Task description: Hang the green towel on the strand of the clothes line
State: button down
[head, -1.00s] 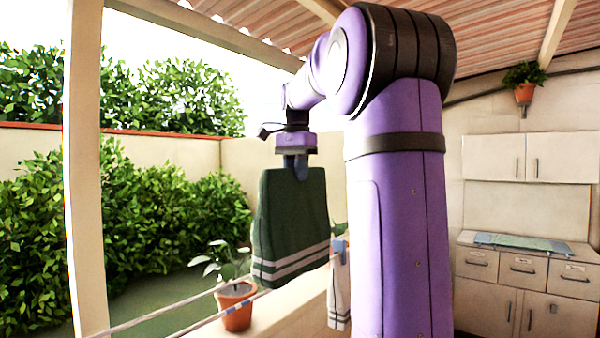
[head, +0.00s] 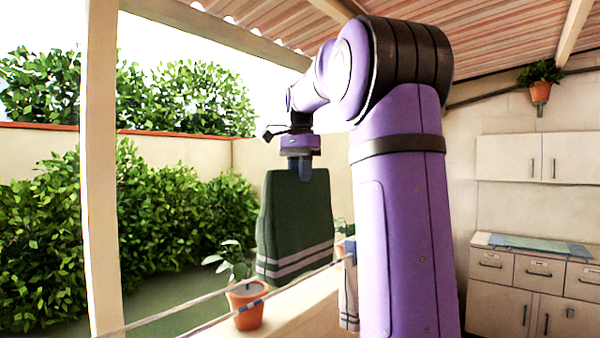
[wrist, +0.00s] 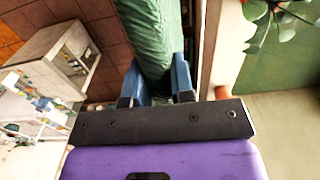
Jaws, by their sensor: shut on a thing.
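My gripper (head: 300,172) is shut on the green towel (head: 295,220) at its top edge. The towel hangs straight down, dark green with two pale stripes near its lower edge. In the wrist view the blue fingers (wrist: 160,88) pinch the green towel (wrist: 150,38). Two pale strands of the clothes line (head: 205,297) run from lower left toward the right. One strand passes by the towel's lower edge in the picture; whether they touch, I cannot tell. The strands' right part is hidden behind my arm.
A potted plant (head: 246,303) stands on the ledge (head: 290,305) below the towel. A white cloth (head: 348,300) hangs beside my arm, with a blue piece (head: 348,250) at its top. A post (head: 101,200) stands at left, cabinets (head: 520,265) at right. A rack (wrist: 52,62) shows in the wrist view.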

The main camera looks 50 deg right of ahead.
aim_at(300, 281)
jog(key=shift+f, duration=14.15)
jog(key=c, duration=0.9)
grip_release()
jog(key=shift+r, duration=4.55)
